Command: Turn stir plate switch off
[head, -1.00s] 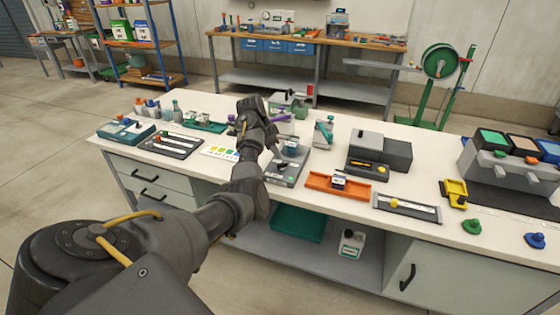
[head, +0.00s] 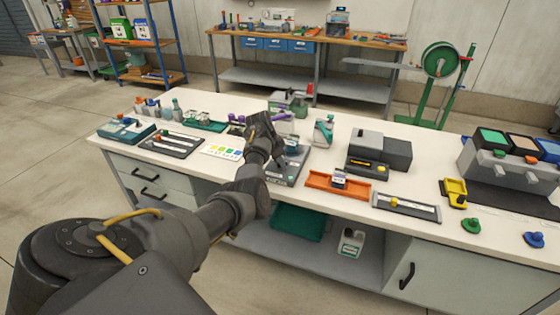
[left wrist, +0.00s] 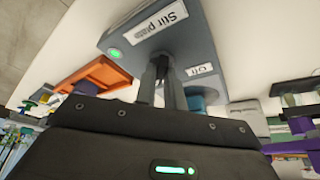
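The grey stir plate (head: 287,172) sits near the front edge of the white bench in the head view. In the left wrist view the stir plate (left wrist: 195,33) fills the top, with a "Stir plate" label, an "Off" label (left wrist: 200,69) and a lit green light (left wrist: 114,53). My left gripper (head: 280,160) is low over the plate, and in the left wrist view its two fingers (left wrist: 161,70) are close together beside the "Off" label. The fingers cover the switch, so its position and any contact are unclear. My right gripper is out of view.
An orange tray (head: 320,184) and a grey slide unit (head: 405,208) lie to the right of the plate. A colour chart (head: 222,149) lies to its left. A dark grey instrument (head: 385,153) stands behind the tray. A teal vessel (left wrist: 203,100) is close behind the fingers.

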